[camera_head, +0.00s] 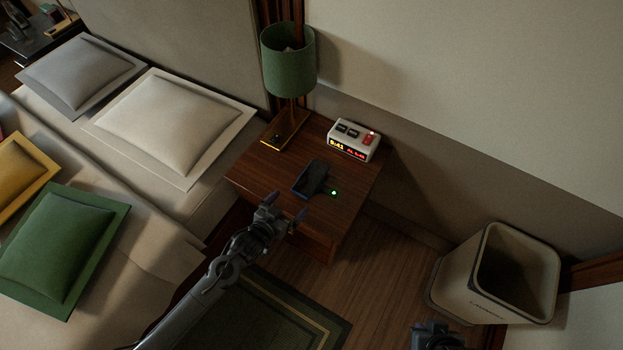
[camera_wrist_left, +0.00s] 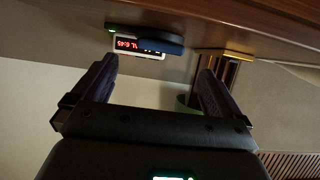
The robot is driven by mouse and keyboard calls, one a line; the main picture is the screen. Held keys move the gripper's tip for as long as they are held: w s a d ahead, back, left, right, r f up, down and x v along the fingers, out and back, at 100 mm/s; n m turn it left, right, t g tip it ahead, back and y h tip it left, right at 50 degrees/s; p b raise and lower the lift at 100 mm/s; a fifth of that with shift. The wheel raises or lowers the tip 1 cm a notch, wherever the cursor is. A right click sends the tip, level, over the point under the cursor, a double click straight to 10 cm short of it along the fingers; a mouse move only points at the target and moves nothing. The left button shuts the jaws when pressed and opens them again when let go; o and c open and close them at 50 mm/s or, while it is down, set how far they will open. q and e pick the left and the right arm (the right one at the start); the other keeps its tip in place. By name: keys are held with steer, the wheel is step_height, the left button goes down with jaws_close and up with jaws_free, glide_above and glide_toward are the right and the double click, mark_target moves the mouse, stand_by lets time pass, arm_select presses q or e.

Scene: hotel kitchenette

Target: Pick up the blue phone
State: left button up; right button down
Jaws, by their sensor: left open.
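The blue phone (camera_head: 310,178) looks dark in the head view and lies on the wooden nightstand (camera_head: 256,172), with a small green-lit pad (camera_head: 333,191) beside or under its right end. In the upside-down left wrist view the phone (camera_wrist_left: 161,46) shows as a thin blue slab, beyond the fingers and between their lines. My left gripper (camera_head: 284,207) is open and empty near the nightstand's front edge, apart from the phone; its two fingers frame the left wrist view (camera_wrist_left: 158,70). A dark part of my right gripper (camera_head: 439,336) shows at the bottom edge, its jaws unclear.
A white alarm clock (camera_head: 354,140) stands behind the phone. A green-shaded lamp (camera_head: 288,60) stands at the nightstand's back left. The bed with pillows (camera_head: 172,118) is to the left, and a bin (camera_head: 470,300) stands on the floor at right. The nightstand's front left is bare.

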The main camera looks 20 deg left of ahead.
mark_target(304, 188)
arm_select(q)
steer(key=shift+w+d+f, duration=0.15)
steer(key=shift+w+f, duration=0.1)
steer(key=shift+w, duration=0.4)
steer(key=shift+w+d+f+b, duration=0.15)
steer(key=shift+w+f+b, duration=0.1)
steer(key=shift+w+b, duration=0.2)
steer(key=b+x, duration=0.1)
steer(key=x, duration=0.2)
steer(key=shift+w+r+b, duration=0.1)
steer(key=shift+b, duration=0.25)
steer(key=shift+w+d, duration=0.2)
steer(key=shift+w, duration=0.3)
steer(key=shift+s, duration=0.1)
steer(key=shift+c, duration=0.5)
steer(key=c, duration=0.9)
steer(key=shift+c, duration=0.6)
